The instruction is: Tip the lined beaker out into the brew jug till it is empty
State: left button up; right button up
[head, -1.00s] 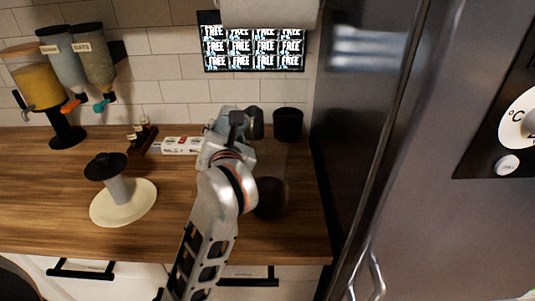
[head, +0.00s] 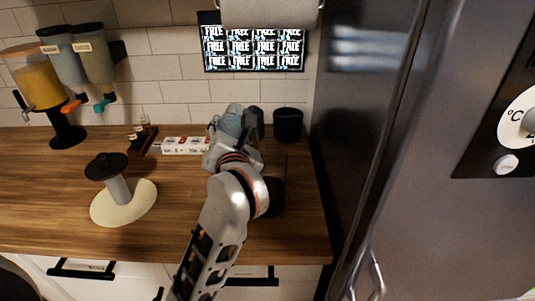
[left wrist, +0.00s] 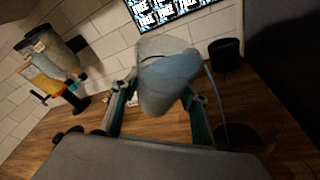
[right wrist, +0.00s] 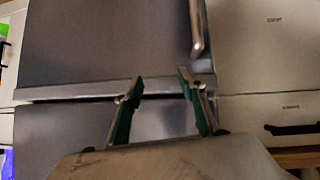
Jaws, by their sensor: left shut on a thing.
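The lined beaker (left wrist: 165,85), a translucent grey-blue cup, sits between the fingers of my left gripper (left wrist: 157,105), which is shut on it. In the head view the left gripper (head: 232,130) holds it above the counter, and my own arm partly covers it. It looks somewhat tilted; I cannot tell how much it contains. The brew jug, clear with dark contents (head: 277,195), stands on the counter to the right, partly behind my forearm; its dark part also shows in the left wrist view (left wrist: 238,136). My right gripper (right wrist: 158,92) is open and empty, facing steel doors.
A black canister (head: 288,125) stands at the back right, close to the tall steel fridge (head: 365,130). A black-topped stand on a cream disc (head: 135,205) and the dispensers (head: 38,88) are left.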

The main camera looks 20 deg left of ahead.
aim_at(238, 132)
pick_arm(q)
jog(key=shift+d+r+m, duration=0.1)
jog(key=shift+r+m, duration=0.35)
jog(key=shift+m, duration=0.15)
dwell(0.7)
jog(key=shift+f+m+t+y, duration=0.3)
jog(key=shift+m+t+y, duration=0.2)
jog(key=shift+m, duration=0.3)
dwell(0.7)
jog(key=shift+r+m+t, duration=0.3)
jog(key=shift+r+m, duration=0.25)
jog(key=shift+m, duration=0.25)
dwell(0.6)
jog(key=shift+f+m+t+y, duration=0.3)
jog(key=shift+m+t, duration=0.2)
jog(key=shift+m, duration=0.3)
dwell(0.5)
jog(key=shift+d+r+m+t, duration=0.4)
jog(key=shift+d+r+m, duration=0.1)
jog(key=shift+d+m, duration=0.4)
dwell(0.5)
jog(key=shift+d+r+m+t, duration=0.1)
jog(key=shift+r+m+t, duration=0.25)
jog(key=shift+m, duration=0.35)
dwell(0.4)
